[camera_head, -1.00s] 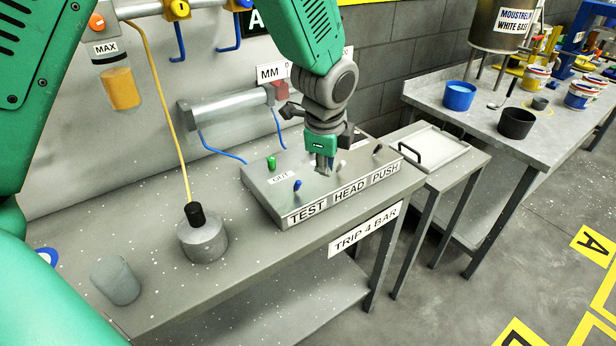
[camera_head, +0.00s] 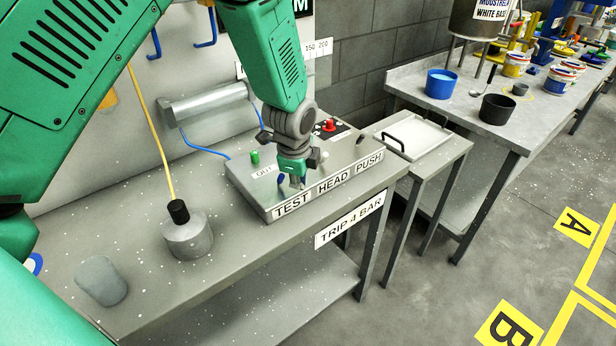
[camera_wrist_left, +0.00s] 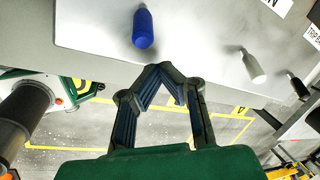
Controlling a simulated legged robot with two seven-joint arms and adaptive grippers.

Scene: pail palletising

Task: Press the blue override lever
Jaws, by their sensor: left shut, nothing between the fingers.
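The blue lever (camera_head: 281,178) stands on the front left part of the grey test head box (camera_head: 250,190). My left gripper (camera_head: 297,184) is over the box's front edge, just right of the blue lever, fingers pointing down. In the left wrist view the blue lever (camera_wrist_left: 143,28) stands beyond the fingertips (camera_wrist_left: 160,70), with a gap in the picture. The fingers are shut together with nothing between them. A white lever (camera_wrist_left: 252,66) and a black lever (camera_wrist_left: 297,86) stand to the right there. My right gripper is not in view.
A green lever (camera_head: 255,159) stands behind the blue one, and a red button (camera_head: 328,125) is at the box's back. A grey weight with a black knob (camera_head: 188,238) and a grey cylinder (camera_head: 102,281) stand left on the bench. A side stand (camera_head: 440,140) is right.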

